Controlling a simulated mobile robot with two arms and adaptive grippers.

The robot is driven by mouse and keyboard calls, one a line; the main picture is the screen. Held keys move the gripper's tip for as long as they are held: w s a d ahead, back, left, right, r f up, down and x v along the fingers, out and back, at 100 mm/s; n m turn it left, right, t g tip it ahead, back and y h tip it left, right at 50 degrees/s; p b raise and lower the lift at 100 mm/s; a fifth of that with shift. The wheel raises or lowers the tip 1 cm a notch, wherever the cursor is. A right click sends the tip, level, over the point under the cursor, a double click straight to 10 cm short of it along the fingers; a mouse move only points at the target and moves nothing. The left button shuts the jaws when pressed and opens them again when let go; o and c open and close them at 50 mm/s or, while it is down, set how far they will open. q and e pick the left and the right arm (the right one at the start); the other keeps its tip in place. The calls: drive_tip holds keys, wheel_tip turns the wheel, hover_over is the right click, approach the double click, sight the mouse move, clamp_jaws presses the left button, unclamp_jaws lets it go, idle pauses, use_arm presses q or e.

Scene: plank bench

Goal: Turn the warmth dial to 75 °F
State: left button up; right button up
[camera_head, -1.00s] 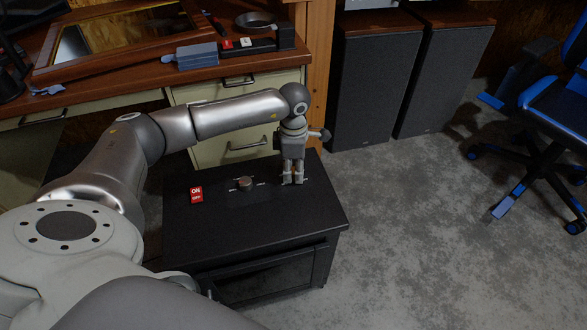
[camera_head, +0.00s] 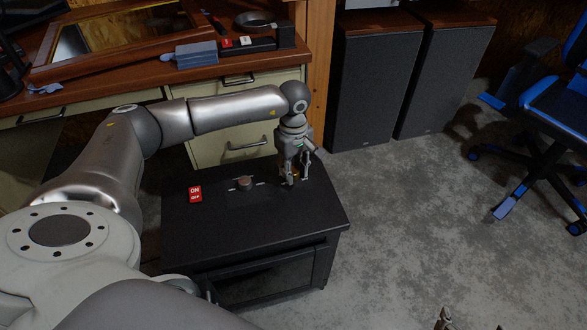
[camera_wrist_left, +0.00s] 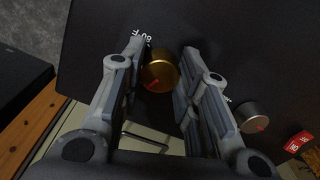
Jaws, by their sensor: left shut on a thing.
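The brass dial (camera_wrist_left: 160,72) is on the black cabinet's top, with a red mark on its face pointing to the picture's lower left in the left wrist view. A white label (camera_wrist_left: 134,41), seemingly 80 °F, is beside it, partly covered by a finger. My left gripper (camera_wrist_left: 163,52) points down with its fingers on both sides of the dial, shut on it. In the head view, the left gripper (camera_head: 294,182) mostly hides the dial. Two small tips at the bottom edge look like my right gripper (camera_head: 472,321); they are mostly cut off.
A silver knob (camera_head: 246,184) and a red ON/OFF switch (camera_head: 195,194) are on the same black cabinet (camera_head: 240,228). A drawer desk (camera_head: 235,130) stands behind it. Speakers (camera_head: 372,90) and a blue chair (camera_head: 560,105) stand right, with open floor between.

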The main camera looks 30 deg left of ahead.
sight(294, 170)
use_arm(q)
drive_tip(key=m, duration=0.4)
drive_tip(key=shift+m, duration=0.3)
drive_tip(key=shift+m+b, duration=0.5)
drive_tip(key=shift+m, duration=1.2)
use_arm(e)
drive_tip(key=shift+w+a+r+t+y, duration=0.15)
drive_tip(key=shift+w+a+r+t, duration=0.1)
drive_tip(key=shift+w+r+t, duration=0.3)
drive_tip(key=shift+w+a+r+t+y, duration=0.1)
drive_tip(key=shift+w+a+r+t, duration=0.15)
drive_tip(key=shift+w+r+t, duration=0.3)
drive_tip(key=shift+w+a+r+t+y, duration=0.15)
drive_tip(key=shift+w+a+r+t, duration=0.2)
drive_tip(key=shift+w+r, duration=0.35)
drive_tip(key=shift+r, duration=0.15)
use_arm(q)
drive_tip(key=o, duration=1)
drive_tip(key=shift+o, duration=0.2)
wheel_tip(294, 170, up, 12)
